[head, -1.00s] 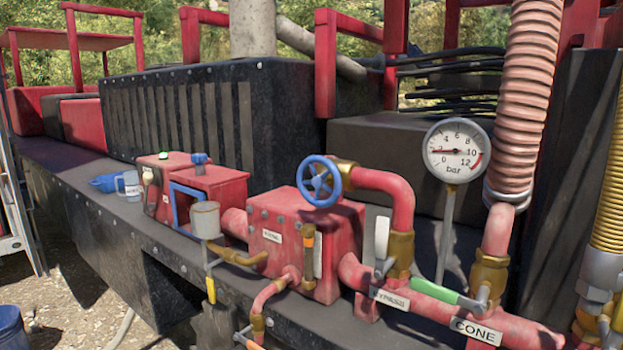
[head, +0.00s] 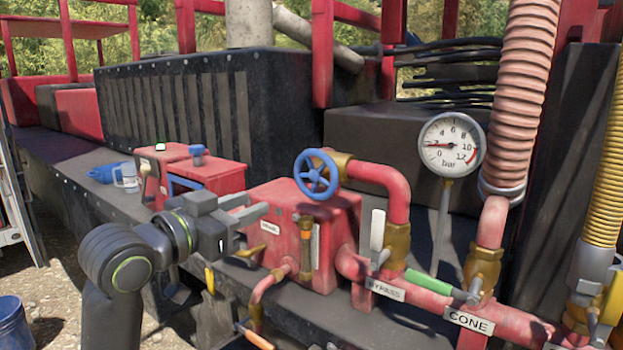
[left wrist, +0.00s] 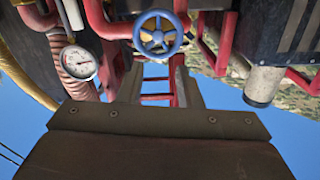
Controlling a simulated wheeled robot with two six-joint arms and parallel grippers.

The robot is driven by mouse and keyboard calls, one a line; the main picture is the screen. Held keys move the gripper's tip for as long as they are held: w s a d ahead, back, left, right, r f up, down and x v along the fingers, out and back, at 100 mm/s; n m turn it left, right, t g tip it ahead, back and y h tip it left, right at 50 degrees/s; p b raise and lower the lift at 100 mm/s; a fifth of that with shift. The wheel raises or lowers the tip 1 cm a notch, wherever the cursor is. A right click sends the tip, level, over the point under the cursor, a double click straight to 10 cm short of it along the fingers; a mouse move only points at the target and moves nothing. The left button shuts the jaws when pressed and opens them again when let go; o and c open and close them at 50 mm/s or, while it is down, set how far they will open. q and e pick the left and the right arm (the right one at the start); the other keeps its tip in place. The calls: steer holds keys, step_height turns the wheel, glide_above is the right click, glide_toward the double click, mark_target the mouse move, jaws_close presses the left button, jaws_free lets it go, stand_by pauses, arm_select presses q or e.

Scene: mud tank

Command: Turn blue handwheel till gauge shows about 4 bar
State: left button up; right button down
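The blue handwheel (head: 316,175) sits on a brass valve at the end of a red pipe, and nothing touches it. It also shows upside down in the left wrist view (left wrist: 159,44), beyond my fingers. The round white gauge (head: 451,145), marked in bar, stands to its right. Its needle points left, at about 2. The gauge shows in the left wrist view (left wrist: 80,62), too small to read well. My left gripper (head: 254,208) is open and empty, left of and a little below the wheel. My right gripper is in no view.
A red pump block (head: 335,225) lies under the wheel, with a red pipe (head: 385,180) curving to its right. A green-handled valve (head: 435,285) and a ribbed hose (head: 518,95) are further right. A blue-topped red box (head: 215,175) stands behind my left gripper.

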arm_select(q)
steer(key=p, duration=0.6)
glide_toward(313, 175)
steer(key=x, duration=0.7)
steer(key=shift+w+d+r, duration=0.1)
steer(key=shift+w+d, duration=0.15)
steer(key=shift+w, duration=0.1)
steer(key=shift+x, duration=0.8)
steer(key=shift+c, duration=0.3)
